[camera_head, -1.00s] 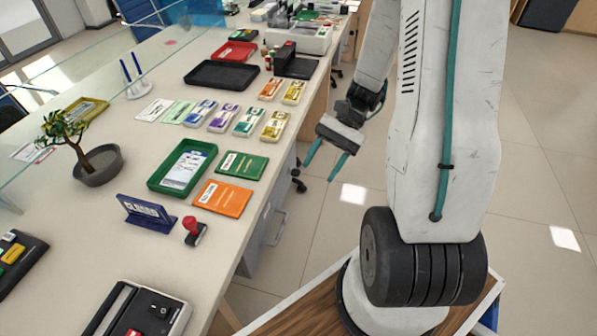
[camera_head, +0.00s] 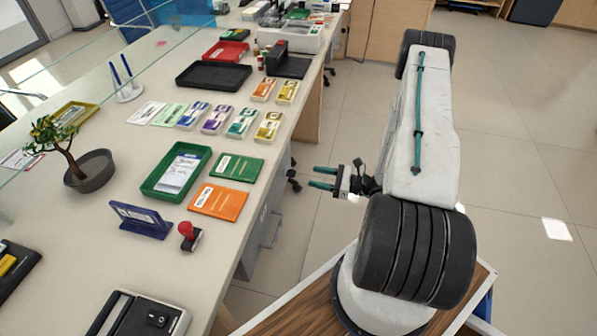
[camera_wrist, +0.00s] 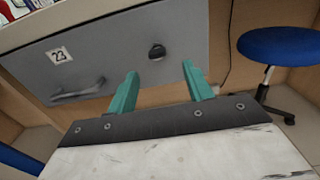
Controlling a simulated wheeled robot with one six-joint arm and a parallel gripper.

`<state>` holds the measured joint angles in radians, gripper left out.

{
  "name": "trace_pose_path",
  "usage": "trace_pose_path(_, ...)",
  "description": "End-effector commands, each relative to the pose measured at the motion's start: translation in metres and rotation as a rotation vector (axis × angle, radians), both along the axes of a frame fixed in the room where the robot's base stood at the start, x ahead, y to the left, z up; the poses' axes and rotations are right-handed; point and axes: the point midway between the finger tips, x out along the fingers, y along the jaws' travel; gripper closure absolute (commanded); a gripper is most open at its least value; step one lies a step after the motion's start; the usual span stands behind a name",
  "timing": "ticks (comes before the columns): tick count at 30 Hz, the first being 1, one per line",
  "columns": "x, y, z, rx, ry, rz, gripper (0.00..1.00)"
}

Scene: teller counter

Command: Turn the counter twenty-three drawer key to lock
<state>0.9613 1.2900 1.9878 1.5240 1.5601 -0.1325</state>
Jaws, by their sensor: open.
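The grey drawer (camera_wrist: 110,60) under the counter bears a white label with the number 23 (camera_wrist: 60,55). A dark round lock with the key (camera_wrist: 156,51) is on the drawer front, right of the label. A bar handle (camera_wrist: 77,91) is below the label. My gripper (camera_wrist: 158,76) is open and empty in the wrist view, its two teal fingers pointing toward the drawer front. The lock shows between and beyond the fingertips, with nothing held. In the head view my gripper (camera_head: 322,178) is beside the counter, near the grey drawer unit (camera_head: 256,232); the key is not visible there.
A blue round stool (camera_wrist: 282,48) stands to the right of the drawer in the wrist view. A dark cable hangs on the wooden panel near it. The counter top (camera_head: 130,220) holds a green tray (camera_head: 150,184), folders, a stamp (camera_head: 190,236) and a plant.

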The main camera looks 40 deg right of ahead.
Motion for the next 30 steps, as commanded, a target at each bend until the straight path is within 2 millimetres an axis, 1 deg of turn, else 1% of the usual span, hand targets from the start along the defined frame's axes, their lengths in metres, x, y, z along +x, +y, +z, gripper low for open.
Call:
trace_pose_path(9, 0.037, 0.034, 0.002, 0.000, -0.006, 0.011, 0.49)
trace_pose_path(15, 0.056, 0.047, 0.002, 0.000, -0.006, 0.009, 0.49)
trace_pose_path(19, 0.060, 0.050, 0.002, -0.001, -0.006, 0.007, 0.49)
trace_pose_path(26, 0.060, 0.049, 0.002, -0.001, -0.006, 0.005, 0.49)
trace_pose_path(27, 0.060, 0.049, 0.002, -0.001, -0.006, 0.005, 0.60)
trace_pose_path(29, 0.060, 0.049, 0.002, -0.001, -0.006, 0.005, 0.77)
trace_pose_path(30, 0.060, 0.049, 0.002, -0.001, -0.006, 0.005, 0.88)
